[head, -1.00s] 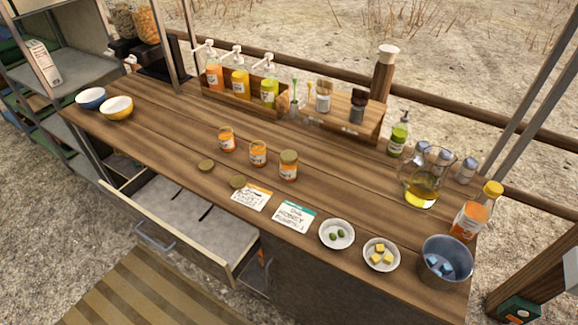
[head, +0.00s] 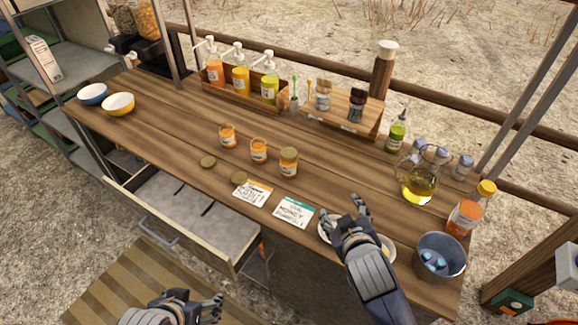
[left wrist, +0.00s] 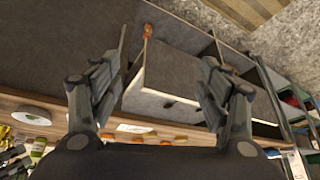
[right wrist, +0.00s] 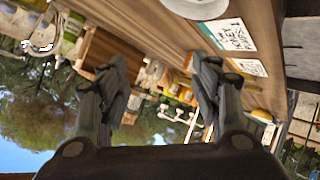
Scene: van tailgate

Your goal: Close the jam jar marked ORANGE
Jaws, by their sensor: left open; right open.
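Three jam jars with orange contents stand in a row on the wooden counter: a left jar (head: 227,137), a middle jar (head: 258,151) and a right jar (head: 288,163). The left and middle jars look open; the right one wears a lid. Their labels are too small to read. Two loose lids, one (head: 208,161) and another (head: 239,178), lie in front of them. My right gripper (head: 345,208) is open and empty above the small white dishes, right of the jars. My left gripper (head: 202,297) is open and empty, low in front of the drawer, far from the jars.
A honey card (head: 296,212) and another card (head: 252,194) lie before the jars. An open drawer (head: 190,213) juts out below the counter. A metal bucket (head: 441,262), an orange bottle (head: 466,209) and an oil jug (head: 421,180) stand right.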

